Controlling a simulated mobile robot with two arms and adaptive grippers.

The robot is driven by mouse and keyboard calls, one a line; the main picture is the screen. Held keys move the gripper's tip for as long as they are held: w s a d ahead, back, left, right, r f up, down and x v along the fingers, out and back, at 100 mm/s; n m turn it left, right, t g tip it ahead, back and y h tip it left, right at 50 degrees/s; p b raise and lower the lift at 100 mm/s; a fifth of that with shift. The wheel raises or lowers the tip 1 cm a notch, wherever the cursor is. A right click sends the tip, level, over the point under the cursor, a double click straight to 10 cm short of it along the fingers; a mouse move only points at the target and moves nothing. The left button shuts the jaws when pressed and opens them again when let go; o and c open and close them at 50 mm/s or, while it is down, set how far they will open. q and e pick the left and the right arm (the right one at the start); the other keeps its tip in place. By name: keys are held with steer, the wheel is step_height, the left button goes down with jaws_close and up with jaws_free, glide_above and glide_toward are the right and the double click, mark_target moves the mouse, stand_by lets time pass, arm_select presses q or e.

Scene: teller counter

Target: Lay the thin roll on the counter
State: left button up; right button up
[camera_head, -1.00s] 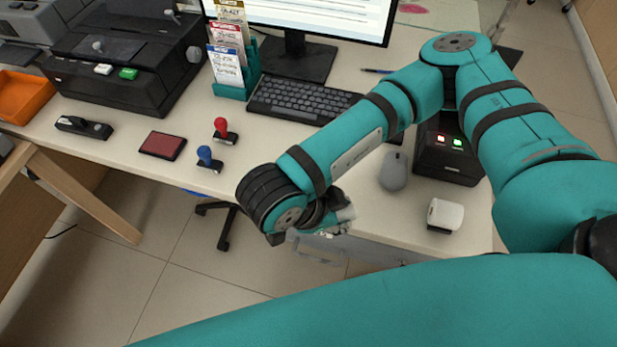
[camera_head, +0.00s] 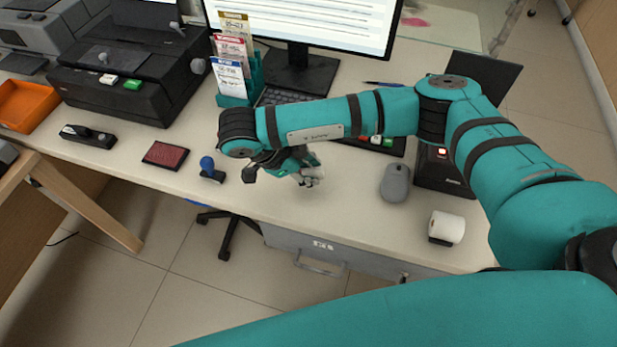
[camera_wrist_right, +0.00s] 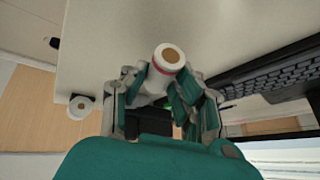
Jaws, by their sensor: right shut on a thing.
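My right gripper (camera_head: 308,172) is over the front part of the pale counter (camera_head: 330,215). In the right wrist view, my right gripper (camera_wrist_right: 165,82) is shut on the thin roll (camera_wrist_right: 171,55). The roll is a small white cylinder with a brown round end and a reddish band. Its brown end faces the wrist camera, and the fingers hide part of its side. In the head view the gripper largely hides the roll. I cannot tell whether it touches the counter. My left gripper is not in view.
A blue-handled stamp (camera_head: 210,170) and a red ink pad (camera_head: 166,155) lie left of the gripper. A grey mouse (camera_head: 395,182) and a white roll on a black base (camera_head: 446,228) stand right. The keyboard (camera_head: 285,97) and monitor are behind. Bare counter lies in front.

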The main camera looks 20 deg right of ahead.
steer(key=shift+f, duration=1.85)
steer(key=o, duration=0.8)
steer(key=shift+o, duration=0.2)
steer(key=shift+s, duration=0.1)
steer(key=shift+r+p, duration=0.15)
steer(key=shift+p, duration=0.15)
steer(key=w+v, duration=0.1)
steer(key=v, duration=1.1)
steer(key=shift+s+b, duration=0.3)
steer(key=shift+s, duration=0.1)
